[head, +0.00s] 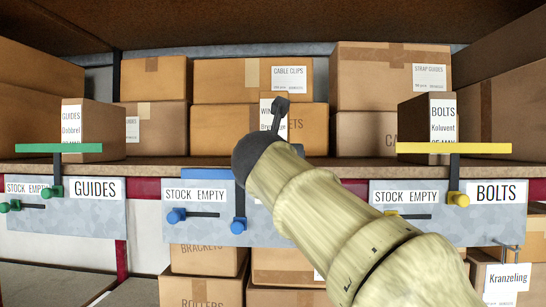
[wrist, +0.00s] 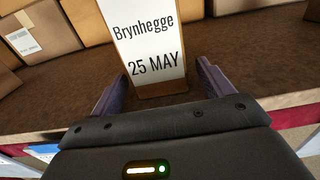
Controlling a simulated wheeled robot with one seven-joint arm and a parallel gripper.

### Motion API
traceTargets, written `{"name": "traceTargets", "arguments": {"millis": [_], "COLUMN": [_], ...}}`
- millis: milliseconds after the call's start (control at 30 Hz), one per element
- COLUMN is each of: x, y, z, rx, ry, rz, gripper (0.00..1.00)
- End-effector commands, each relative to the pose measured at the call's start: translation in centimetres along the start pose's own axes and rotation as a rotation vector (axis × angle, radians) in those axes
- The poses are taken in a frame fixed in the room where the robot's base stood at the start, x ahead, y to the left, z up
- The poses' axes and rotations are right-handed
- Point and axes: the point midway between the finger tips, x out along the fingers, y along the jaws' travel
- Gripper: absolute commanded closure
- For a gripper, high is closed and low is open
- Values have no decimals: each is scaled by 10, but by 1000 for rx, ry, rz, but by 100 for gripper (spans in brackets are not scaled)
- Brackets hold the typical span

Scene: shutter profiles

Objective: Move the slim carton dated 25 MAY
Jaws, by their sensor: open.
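The slim carton (wrist: 152,35) stands upright on the brown shelf in the wrist view, its white label reading Brynhegge and 25 MAY. In the head view only part of its label (head: 266,112) shows behind my arm. My gripper (wrist: 162,72) is open, with one finger at each side of the carton's lower front. A small gap shows at the right finger; contact at the left is unclear. In the head view my gripper (head: 276,112) is seen from behind and mostly hides the carton. A blue bar (head: 207,174) sits below it at the shelf edge, partly hidden by my arm.
Slim cartons for GUIDES (head: 74,125) and BOLTS (head: 442,118) stand left and right, behind a green bar (head: 58,148) and a yellow bar (head: 454,148). Larger boxes (head: 224,80) fill the shelf behind. Metal plates with coloured knobs line the shelf front (head: 345,164).

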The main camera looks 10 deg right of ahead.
Motion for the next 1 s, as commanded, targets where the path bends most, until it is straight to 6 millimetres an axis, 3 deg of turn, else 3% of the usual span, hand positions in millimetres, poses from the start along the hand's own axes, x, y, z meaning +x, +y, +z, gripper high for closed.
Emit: {"name": "traceTargets", "arguments": {"millis": [67, 400, 667, 1000], "x": [0, 0, 0, -2], "y": [0, 0, 5, 28], "z": [0, 0, -1, -2], "rx": [0, 0, -1, -1], "ry": [0, 1, 2, 4], "rz": [0, -1, -2, -13], "gripper": [20, 82, 82, 82]}}
